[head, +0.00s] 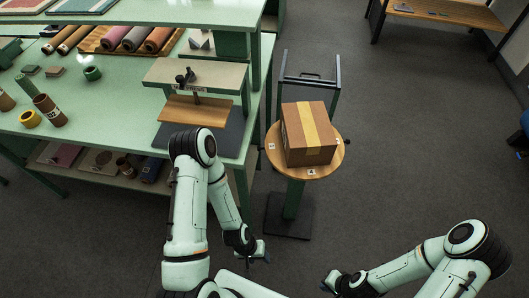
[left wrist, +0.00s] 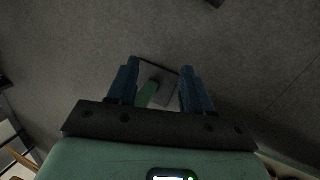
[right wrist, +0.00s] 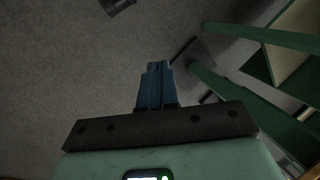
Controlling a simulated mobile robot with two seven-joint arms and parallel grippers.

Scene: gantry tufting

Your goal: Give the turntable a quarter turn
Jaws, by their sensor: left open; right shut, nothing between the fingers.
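The turntable (head: 332,161) is a round wooden top on a green post with a dark square base, right of the green workbench. A brown cardboard box (head: 306,135) with a tan tape strip sits on it. Small white numbered labels lie around its rim; the front one reads 4 or similar. My left gripper (head: 256,259) is low in front of the turntable, apart from it, open and empty. Its blue fingers (left wrist: 160,88) show spread in the left wrist view. My right gripper (head: 327,284) is low to the right, apart from it. Its fingers (right wrist: 157,72) are together, empty.
The green workbench (head: 120,115) at left holds rolls, cylinders and a wooden press-like fixture (head: 195,105). A dark-framed cart (head: 310,75) stands behind the turntable. A wooden table (head: 450,12) is at the far right. The floor right of the turntable is free.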

